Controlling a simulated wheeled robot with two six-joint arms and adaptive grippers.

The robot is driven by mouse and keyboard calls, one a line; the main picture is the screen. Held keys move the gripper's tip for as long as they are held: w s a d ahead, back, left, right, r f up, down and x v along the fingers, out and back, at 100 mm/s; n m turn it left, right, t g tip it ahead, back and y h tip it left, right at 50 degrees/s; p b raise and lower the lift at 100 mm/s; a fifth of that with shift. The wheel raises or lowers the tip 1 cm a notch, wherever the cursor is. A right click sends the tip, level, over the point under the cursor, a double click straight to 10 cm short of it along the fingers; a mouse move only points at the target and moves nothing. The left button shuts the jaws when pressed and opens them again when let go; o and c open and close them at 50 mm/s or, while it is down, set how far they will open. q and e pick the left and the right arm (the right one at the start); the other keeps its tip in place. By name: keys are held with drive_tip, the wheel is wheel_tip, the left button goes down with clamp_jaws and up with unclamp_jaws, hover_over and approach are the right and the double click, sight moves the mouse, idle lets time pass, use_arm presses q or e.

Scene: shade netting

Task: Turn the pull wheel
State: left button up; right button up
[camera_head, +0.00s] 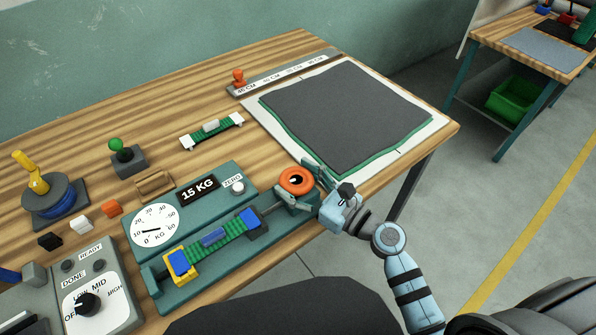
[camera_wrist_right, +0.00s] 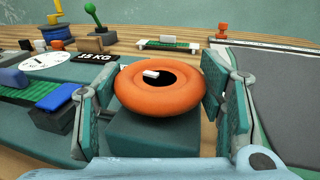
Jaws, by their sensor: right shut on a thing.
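The orange pull wheel (camera_head: 297,181) sits on a teal block at the right end of the teal tester. In the right wrist view the wheel (camera_wrist_right: 160,88) is a ring with a dark centre and a small white mark at its upper left. My right gripper (camera_head: 305,181) has its fingers on both sides of the wheel and is shut on it; its fingers also flank the wheel in the right wrist view (camera_wrist_right: 158,100). A green net strip (camera_head: 222,242) lies between a yellow-blue clamp (camera_head: 180,262) and a blue clamp (camera_head: 250,221). My left gripper is not clearly in view.
The tester has a round dial (camera_head: 154,225), a "15 KG" display (camera_head: 199,190) and a ZERO button (camera_head: 237,187). A control box with a black knob (camera_head: 87,304) stands at the lower left. A dark sheet (camera_head: 345,115) on a white board covers the table's right side.

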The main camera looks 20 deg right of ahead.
drive_tip(key=shift+m+t+h+p, duration=0.75)
drive_tip(key=shift+m+t+h, duration=0.55)
drive_tip(key=shift+h, duration=0.8)
drive_tip(key=shift+m, duration=0.3)
drive_tip(key=o, duration=1.2)
drive_tip(key=shift+c, duration=0.2)
drive_tip(key=v, duration=1.2)
drive_tip(key=shift+r, duration=0.25)
